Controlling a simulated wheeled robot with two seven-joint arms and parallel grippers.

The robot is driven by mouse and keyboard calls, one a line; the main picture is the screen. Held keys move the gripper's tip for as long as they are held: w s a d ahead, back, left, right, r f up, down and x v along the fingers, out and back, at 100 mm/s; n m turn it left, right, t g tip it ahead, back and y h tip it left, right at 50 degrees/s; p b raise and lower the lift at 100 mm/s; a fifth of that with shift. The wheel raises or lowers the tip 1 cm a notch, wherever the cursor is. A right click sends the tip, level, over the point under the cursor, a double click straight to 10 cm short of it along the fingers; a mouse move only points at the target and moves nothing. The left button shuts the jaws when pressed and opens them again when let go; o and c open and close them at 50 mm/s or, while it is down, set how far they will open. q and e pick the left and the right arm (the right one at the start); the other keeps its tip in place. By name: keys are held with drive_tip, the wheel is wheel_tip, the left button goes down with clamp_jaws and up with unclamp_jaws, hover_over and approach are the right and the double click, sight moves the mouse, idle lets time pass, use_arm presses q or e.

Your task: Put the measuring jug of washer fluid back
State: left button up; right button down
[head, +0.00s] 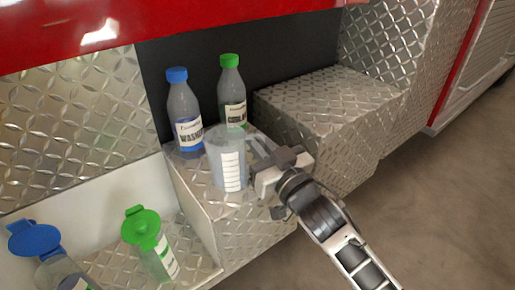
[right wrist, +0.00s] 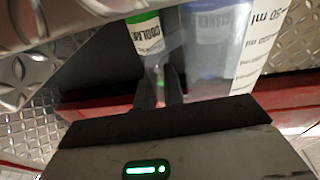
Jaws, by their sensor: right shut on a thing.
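The clear measuring jug (head: 225,170) with a white scale strip stands upright at the front of the middle diamond-plate step; whether its base touches the plate is hard to tell. My right gripper (head: 262,158) comes in from the right and is shut on the jug's right side, probably at its handle. In the right wrist view the jug (right wrist: 215,70) fills the upper right, beside the dark fingers (right wrist: 160,95). Any fluid level in it is unclear. My left gripper is not in view.
A blue-capped washer bottle (head: 184,112) and a green-capped coolant bottle (head: 232,88) stand behind the jug. A blue-lidded (head: 36,238) and a green-lidded container (head: 142,228) stand in the lower-left bay. The raised plate block (head: 330,100) at right is bare.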

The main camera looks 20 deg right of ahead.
drive_tip(key=shift+f, duration=0.1)
drive_tip(key=c, duration=1.5)
unclamp_jaws()
drive_tip(key=shift+s, duration=0.2)
drive_tip(key=v, duration=1.1)
drive_tip(key=s+a+f+g, duration=0.2)
drive_tip(key=s+f+g, duration=0.2)
drive_tip(key=f, duration=0.4)
drive_tip(key=s+a+f+g, duration=0.3)
drive_tip(key=s+f+g, duration=0.1)
drive_tip(key=f, duration=0.3)
drive_tip(key=shift+f+m+h, duration=0.3)
drive_tip(key=shift+f, duration=0.1)
